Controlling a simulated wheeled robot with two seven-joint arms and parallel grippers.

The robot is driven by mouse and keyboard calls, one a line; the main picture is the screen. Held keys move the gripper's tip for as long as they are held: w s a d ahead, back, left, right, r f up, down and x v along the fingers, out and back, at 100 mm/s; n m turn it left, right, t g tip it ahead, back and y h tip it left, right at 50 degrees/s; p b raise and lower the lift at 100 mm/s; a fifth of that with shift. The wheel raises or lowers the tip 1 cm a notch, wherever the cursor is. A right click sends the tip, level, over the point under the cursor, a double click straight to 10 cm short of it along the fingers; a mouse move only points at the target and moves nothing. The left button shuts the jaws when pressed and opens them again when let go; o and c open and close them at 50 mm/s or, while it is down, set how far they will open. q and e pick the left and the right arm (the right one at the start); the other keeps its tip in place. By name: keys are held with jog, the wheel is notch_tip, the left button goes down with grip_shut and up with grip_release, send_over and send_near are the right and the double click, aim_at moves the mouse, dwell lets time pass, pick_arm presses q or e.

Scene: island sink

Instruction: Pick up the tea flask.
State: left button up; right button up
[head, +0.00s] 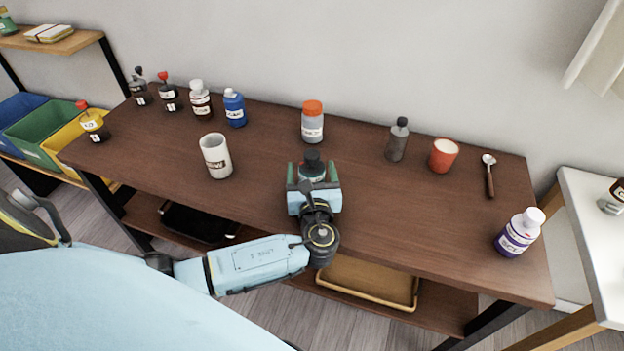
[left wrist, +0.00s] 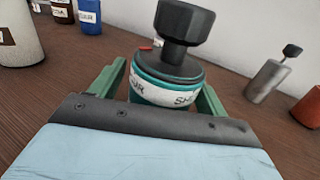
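A dark teal bottle (head: 312,168) with a black cap and a white label stands upright near the middle of the table; in the left wrist view the bottle (left wrist: 165,80) is close, its label only partly readable. I cannot read the word tea on it. My left gripper (head: 313,180) is at this bottle, its green fingers (left wrist: 158,95) on either side. A gap shows at the left finger, so it looks open around the bottle. The bottle's lower part is hidden by the gripper. My right gripper is not in view.
Behind stand an orange-capped bottle (head: 312,125), a grey bottle (head: 397,143) and a red cup (head: 443,156). A white mug (head: 215,158) is to the left. A spoon (head: 490,178) and purple-labelled bottle (head: 518,235) are right. Several bottles line the back left.

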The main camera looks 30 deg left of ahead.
pick_arm(q)
jog(key=c, duration=1)
jog(key=shift+r, duration=0.1)
